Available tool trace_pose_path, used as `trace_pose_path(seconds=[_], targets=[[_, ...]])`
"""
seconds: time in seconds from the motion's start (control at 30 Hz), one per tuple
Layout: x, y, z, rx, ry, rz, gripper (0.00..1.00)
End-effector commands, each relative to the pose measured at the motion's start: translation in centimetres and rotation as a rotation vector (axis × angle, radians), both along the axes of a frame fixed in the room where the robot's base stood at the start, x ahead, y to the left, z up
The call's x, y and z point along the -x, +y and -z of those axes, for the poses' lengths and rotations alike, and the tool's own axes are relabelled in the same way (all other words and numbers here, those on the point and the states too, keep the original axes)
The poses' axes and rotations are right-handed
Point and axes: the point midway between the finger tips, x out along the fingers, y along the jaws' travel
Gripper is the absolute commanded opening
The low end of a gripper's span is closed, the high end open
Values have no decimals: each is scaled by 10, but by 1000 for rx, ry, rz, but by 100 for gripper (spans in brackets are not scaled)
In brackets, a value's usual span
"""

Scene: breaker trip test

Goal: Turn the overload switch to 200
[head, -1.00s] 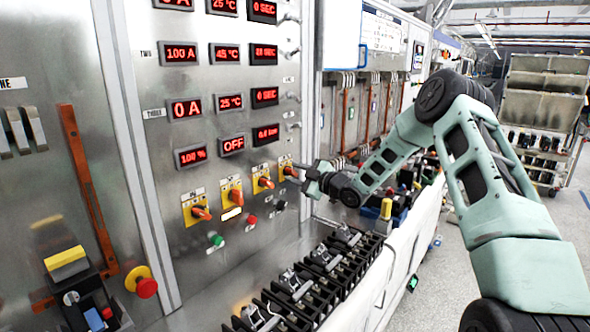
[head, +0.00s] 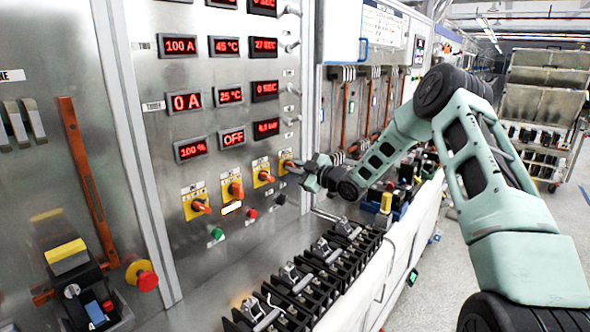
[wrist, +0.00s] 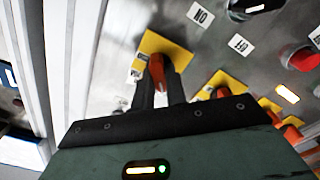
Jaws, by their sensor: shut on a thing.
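Four orange rotary switches on yellow plates sit in a rising row on the steel panel; their labels are too small to read, so I cannot tell which is the overload switch by name. My gripper (head: 297,167) is at the rightmost rotary switch (head: 286,158), its fingers shut on that orange knob. In the wrist view the rotary switch's yellow plate (wrist: 178,48) shows behind the fingers of my gripper (wrist: 158,88), with the knob between them. The fingers partly hide the knob, and its exact setting cannot be read.
The neighbouring rotary switch (head: 264,174) is close on the left. Red displays, such as the 100 A one (head: 180,46), are above. A green button (head: 216,233) and a red button (head: 252,213) are below. A row of black breakers (head: 300,285) lines the bench under the panel.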

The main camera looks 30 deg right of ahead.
Motion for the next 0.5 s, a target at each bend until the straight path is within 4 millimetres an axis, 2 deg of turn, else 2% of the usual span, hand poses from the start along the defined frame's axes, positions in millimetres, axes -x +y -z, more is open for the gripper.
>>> trace_pose_path(seconds=[0.5], targets=[[0, -1, 1, -402, 147, -1, 0]])
